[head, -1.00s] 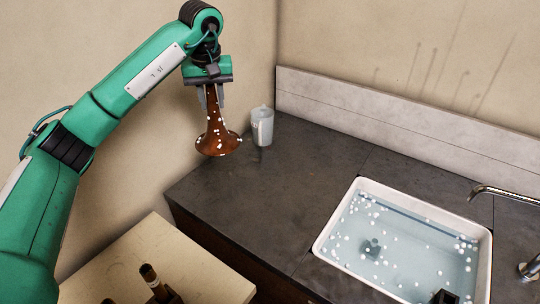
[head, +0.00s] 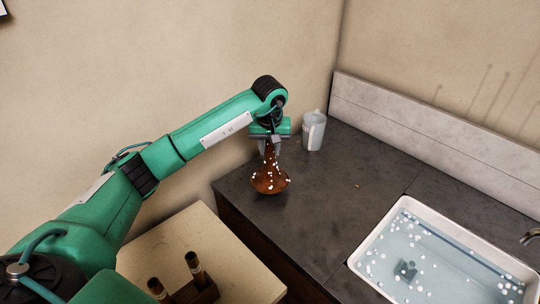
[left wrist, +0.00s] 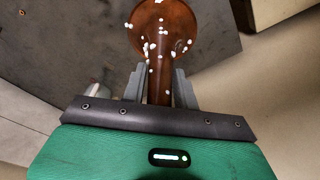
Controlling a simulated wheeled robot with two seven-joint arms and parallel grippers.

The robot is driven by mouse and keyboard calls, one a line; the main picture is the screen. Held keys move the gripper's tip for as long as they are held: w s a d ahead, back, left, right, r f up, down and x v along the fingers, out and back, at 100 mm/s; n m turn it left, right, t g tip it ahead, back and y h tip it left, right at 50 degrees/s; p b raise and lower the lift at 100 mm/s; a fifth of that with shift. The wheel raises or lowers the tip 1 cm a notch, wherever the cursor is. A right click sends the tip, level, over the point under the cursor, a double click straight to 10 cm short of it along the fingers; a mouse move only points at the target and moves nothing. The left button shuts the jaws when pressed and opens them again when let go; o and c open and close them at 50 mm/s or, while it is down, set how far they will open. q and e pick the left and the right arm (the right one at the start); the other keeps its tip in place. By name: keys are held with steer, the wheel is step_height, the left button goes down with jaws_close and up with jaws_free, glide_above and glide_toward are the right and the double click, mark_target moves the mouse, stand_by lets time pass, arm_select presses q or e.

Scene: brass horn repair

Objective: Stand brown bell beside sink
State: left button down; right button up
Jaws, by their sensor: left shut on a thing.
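The brown bell (head: 269,178) is a flared horn piece dotted with white suds. It hangs upright, wide mouth down, at the left end of the dark counter (head: 330,200). My left gripper (head: 270,146) is shut on its narrow stem from above. In the left wrist view the bell (left wrist: 165,28) extends out from between the two grey fingers (left wrist: 158,88). I cannot tell whether its rim touches the counter. The white sink (head: 393,222) holds water with floating suds and a small dark object, well to the right. My right gripper is not in view.
A pale jug (head: 313,131) stands on the counter behind and right of the bell. A light-topped table (head: 240,262) at lower left carries a dark rack with brown-handled tools (head: 196,270). The counter between bell and sink is clear.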

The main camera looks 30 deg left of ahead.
mark_target(270, 159)
arm_select(q)
steer(key=shift+f+p, duration=0.6)
steer(key=shift+f, duration=1.7)
steer(key=c, duration=1.1)
jaws_free()
steer(key=r+b, duration=0.1)
steer(key=r, duration=0.2)
steer(key=s+r+b, duration=0.1)
steer(key=r, duration=0.3)
steer(key=r+b, duration=0.1)
steer(key=r, duration=0.3)
steer(key=shift+s+d, duration=0.2)
steer(key=shift+d, duration=0.15)
steer(key=shift+s+d+r, duration=0.1)
steer(key=shift+r, duration=0.5)
